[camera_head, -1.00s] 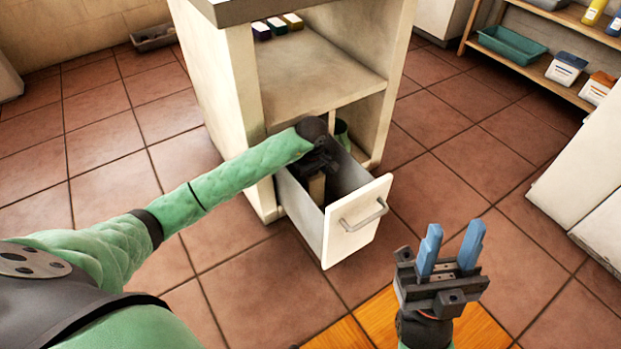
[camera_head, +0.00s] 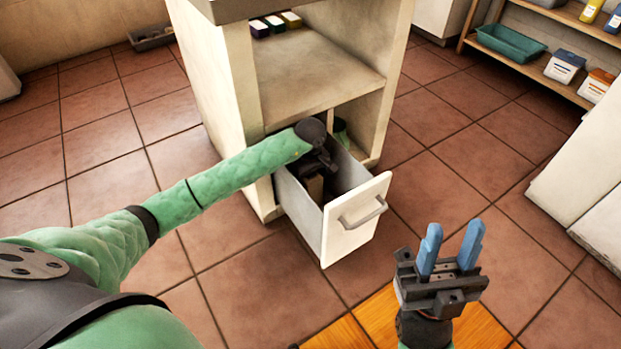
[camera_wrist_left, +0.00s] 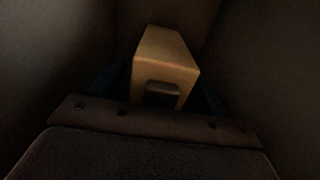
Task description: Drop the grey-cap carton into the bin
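The carton (camera_wrist_left: 165,62) is a tan box with a dark grey cap (camera_wrist_left: 162,93) facing the left wrist camera. It is inside the open drawer (camera_head: 357,219), and a bit of the carton (camera_head: 315,187) shows in the head view. My left gripper (camera_head: 317,172) reaches down into the drawer over it. In the dark left wrist view its blue fingers flank the carton; whether they touch it I cannot tell. My right gripper (camera_head: 450,250) is open and empty, its two blue fingers pointing up, right of the drawer.
The drawer extends from a pale cabinet (camera_head: 215,90) with an open shelf. A green object (camera_head: 340,128) sits behind the drawer. A teal tub (camera_head: 510,43) and small containers stand on the rack at the back right. A grey tray (camera_head: 152,38) lies at the back left. The tiled floor has free room.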

